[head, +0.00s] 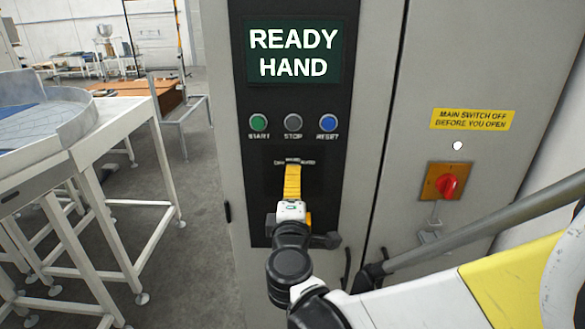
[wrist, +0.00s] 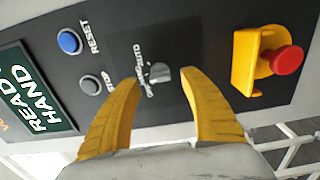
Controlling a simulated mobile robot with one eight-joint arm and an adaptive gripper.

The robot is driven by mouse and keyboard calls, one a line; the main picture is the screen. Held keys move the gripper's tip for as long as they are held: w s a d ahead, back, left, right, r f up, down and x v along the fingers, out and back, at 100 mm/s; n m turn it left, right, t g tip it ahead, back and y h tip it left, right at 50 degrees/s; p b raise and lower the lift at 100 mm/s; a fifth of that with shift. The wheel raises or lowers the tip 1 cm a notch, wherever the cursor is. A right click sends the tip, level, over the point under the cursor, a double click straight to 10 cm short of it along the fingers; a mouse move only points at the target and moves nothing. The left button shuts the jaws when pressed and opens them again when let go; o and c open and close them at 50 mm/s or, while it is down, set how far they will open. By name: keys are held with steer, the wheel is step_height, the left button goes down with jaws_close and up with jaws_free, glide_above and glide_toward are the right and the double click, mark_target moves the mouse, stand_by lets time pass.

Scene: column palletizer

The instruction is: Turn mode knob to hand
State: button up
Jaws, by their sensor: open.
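The mode knob (wrist: 160,73) is a small grey knob on the dark control panel (head: 262,190), with small white lettering beside it that I cannot fully read. In the wrist view it lies between the two yellow fingers of my gripper (wrist: 160,75), which are spread with a gap on each side of it. I cannot tell how far in front of it the fingertips are. In the head view my gripper (head: 292,168) covers the knob. The display (head: 292,53) above reads "READY HAND", also in the wrist view (wrist: 32,92).
Green start (head: 259,123), grey stop (head: 293,122) and blue reset (head: 328,123) buttons sit above the knob. A red main switch (head: 447,186) is on the right cabinet door.

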steer(key=s, duration=0.8)
steer(key=shift+a, duration=0.15)
steer(key=s+d+f+m+g+h+b, duration=0.1)
steer(key=d+f+m+g+h+b, duration=0.15)
steer(key=d+f+m, duration=0.4)
steer(key=s+d+f+m+g+h+b, duration=0.1)
steer(key=s+d+f+m+g+b, duration=0.2)
steer(key=d, duration=0.6)
steer(key=s+d+f+m+g+y+b, duration=0.1)
steer(key=s+f+m+g+y, duration=0.1)
steer(key=s+f+m, duration=0.1)
steer(key=s+d+f+m+g+y+b, duration=0.1)
steer(key=s+d+f+m+g+y, duration=0.1)
steer(key=s, duration=0.6)
step_height(320, 180, down, 2)
steer(key=m+g, duration=0.1)
steer(key=m, duration=0.2)
steer(key=shift+s, duration=0.2)
